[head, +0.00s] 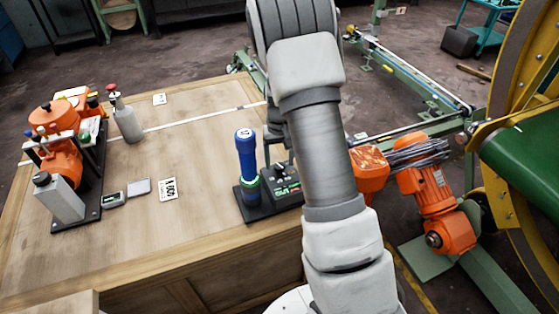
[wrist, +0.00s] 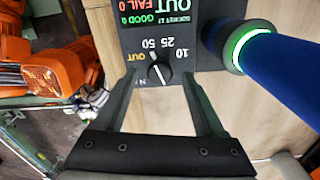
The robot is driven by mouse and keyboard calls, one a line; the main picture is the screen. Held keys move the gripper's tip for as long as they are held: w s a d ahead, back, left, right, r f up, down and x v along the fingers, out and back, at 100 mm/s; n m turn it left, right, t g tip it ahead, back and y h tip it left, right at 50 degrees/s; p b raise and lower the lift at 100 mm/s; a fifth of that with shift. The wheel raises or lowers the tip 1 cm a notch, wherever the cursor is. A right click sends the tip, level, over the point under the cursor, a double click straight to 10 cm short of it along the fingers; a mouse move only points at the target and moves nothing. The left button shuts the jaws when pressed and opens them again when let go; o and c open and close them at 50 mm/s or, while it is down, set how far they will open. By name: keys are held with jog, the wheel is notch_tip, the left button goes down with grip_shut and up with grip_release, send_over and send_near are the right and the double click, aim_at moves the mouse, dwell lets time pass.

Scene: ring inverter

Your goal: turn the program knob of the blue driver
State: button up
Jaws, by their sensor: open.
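The blue driver (head: 246,157) stands upright in a black stand on the wooden table, with a lit green ring near its foot. In the wrist view its blue body (wrist: 280,65) lies at the right, beside the control panel. The program knob (wrist: 159,70) is small and dark with a white mark, below the printed numbers 10, 25 and 50. Which label the mark points at is hard to tell. My gripper (wrist: 160,80) is open and empty, with one finger to each side of the knob in the picture. The gap in depth is unclear. My arm covers part of the head view.
The panel display (wrist: 150,12) shows OUT, FAIL 0 and GOOD 0, upside down. An orange machine (head: 60,150), a grey bottle (head: 126,120) and a printed marker card (head: 168,189) are on the table's left. Orange motors (head: 435,195) stand off its right side.

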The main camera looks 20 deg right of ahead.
notch_tip(320, 180, up, 17)
jog(key=p, duration=0.2)
dwell(0.5)
notch_tip(320, 180, up, 7)
jog(key=t+p, duration=0.1)
jog(key=p, duration=0.1)
send_over(279, 166)
jog(key=s+a, duration=0.3)
jog(key=s, duration=0.1)
jog(key=s+a+r+n+t+p, duration=0.1)
jog(key=s+a+r+t+p, duration=0.2)
jog(key=s+r, duration=0.8)
jog(key=s+a+n+t, duration=0.1)
jog(key=s+a, duration=0.2)
jog(key=s, duration=0.7)
jog(key=shift+s+a+f+t, duration=0.15)
jog(key=shift+s+a+t, duration=0.1)
jog(key=shift+s+t, duration=0.05)
